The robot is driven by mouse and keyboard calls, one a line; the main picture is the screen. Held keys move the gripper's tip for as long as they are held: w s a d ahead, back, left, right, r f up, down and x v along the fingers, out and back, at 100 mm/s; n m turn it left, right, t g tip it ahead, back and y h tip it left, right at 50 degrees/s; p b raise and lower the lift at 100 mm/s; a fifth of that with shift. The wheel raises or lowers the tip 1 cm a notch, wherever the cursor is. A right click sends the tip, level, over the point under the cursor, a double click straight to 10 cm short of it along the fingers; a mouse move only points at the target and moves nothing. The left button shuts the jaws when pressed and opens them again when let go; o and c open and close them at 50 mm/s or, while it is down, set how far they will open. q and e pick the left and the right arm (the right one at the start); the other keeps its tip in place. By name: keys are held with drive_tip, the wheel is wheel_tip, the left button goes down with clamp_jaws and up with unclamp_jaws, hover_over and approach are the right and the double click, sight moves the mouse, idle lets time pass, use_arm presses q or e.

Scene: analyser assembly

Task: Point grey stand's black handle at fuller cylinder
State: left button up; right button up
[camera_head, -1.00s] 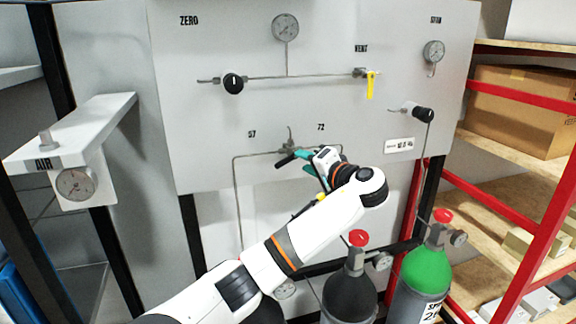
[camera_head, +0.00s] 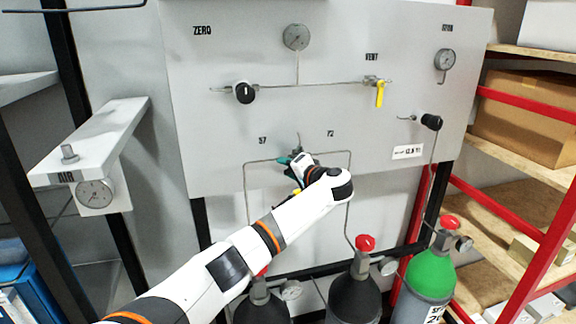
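The grey panel (camera_head: 400,190) carries a small valve (camera_head: 297,151) between the labels 57 (camera_head: 262,140) and 72 (camera_head: 330,133). Pipes run from the valve to both sides and down. My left gripper (camera_head: 286,159), with teal fingertips, is right at the valve. It covers the black handle, so I cannot tell where the handle points or whether the fingers touch it. Below stand a dark cylinder (camera_head: 262,308) on the left, partly behind my arm, and another dark cylinder (camera_head: 353,300) with a red top on the right. My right gripper is out of view.
A green-topped cylinder (camera_head: 428,275) stands further right. The panel also has a black knob (camera_head: 244,92), a yellow VENT lever (camera_head: 380,94), another black knob (camera_head: 431,122) and gauges. A white AIR shelf (camera_head: 110,135) juts out at the left. Red-framed shelves (camera_head: 490,215) stand at the right.

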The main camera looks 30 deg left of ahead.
use_arm(q)
clamp_jaws()
drive_tip(key=r+m+y+p, duration=0.1)
drive_tip(key=m, duration=0.1)
drive_tip(key=r+m+y, duration=0.1)
drive_tip(key=m, duration=0.1)
drive_tip(key=shift+s+a+m+p, duration=0.2)
drive_tip(key=shift+m+p, duration=0.1)
drive_tip(key=shift+p, duration=0.1)
unclamp_jaws()
